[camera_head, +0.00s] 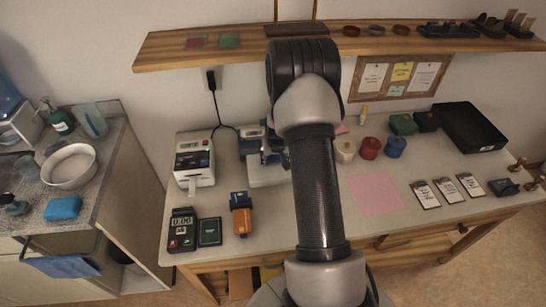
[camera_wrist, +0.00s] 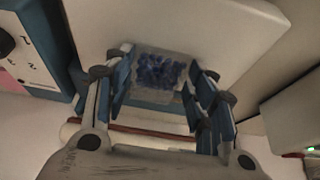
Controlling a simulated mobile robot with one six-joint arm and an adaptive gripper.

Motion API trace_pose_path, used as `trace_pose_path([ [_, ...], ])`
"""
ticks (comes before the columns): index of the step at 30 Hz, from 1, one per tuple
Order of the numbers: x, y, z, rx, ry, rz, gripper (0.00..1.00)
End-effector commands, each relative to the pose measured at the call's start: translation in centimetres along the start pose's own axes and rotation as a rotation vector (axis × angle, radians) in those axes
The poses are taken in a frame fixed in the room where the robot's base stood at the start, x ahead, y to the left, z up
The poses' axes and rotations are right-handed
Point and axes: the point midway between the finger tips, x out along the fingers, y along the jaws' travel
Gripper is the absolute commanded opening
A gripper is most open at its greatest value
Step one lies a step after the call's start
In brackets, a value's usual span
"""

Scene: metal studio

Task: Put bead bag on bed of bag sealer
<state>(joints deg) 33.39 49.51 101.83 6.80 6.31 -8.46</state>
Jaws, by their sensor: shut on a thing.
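A small clear bag of blue beads (camera_wrist: 158,72) sits between the blue-padded fingers of my gripper (camera_wrist: 160,88) in the wrist view. My gripper is shut on it. The pale flat bed of the bag sealer (camera_wrist: 215,22) lies behind the bag in that view; I cannot tell whether the bag touches it. The sealer's panel with a dark knob (camera_wrist: 25,55) is at the left. In the head view the bag sealer (camera_head: 268,176) stands mid-bench, partly hidden by my arm and gripper (camera_head: 274,158). The bag cannot be made out there.
A white label printer (camera_head: 194,160) stands left of the sealer. Several spools, including a red one (camera_head: 369,148), stand to the right. A shelf (camera_head: 240,50) runs above.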

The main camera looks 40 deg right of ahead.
Motion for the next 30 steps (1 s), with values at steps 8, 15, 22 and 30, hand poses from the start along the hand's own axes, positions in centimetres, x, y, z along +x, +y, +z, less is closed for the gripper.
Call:
trace_pose_path([
  [8,0.0,0.0,-0.1,0.0,0.002,0.0,0.33],
  [15,0.8,0.0,0.3,0.0,0.001,0.0,0.33],
  [22,1.2,0.0,0.7,0.0,-0.006,0.0,0.53],
  [30,1.2,0.0,0.9,0.0,-0.011,-0.001,0.71],
])
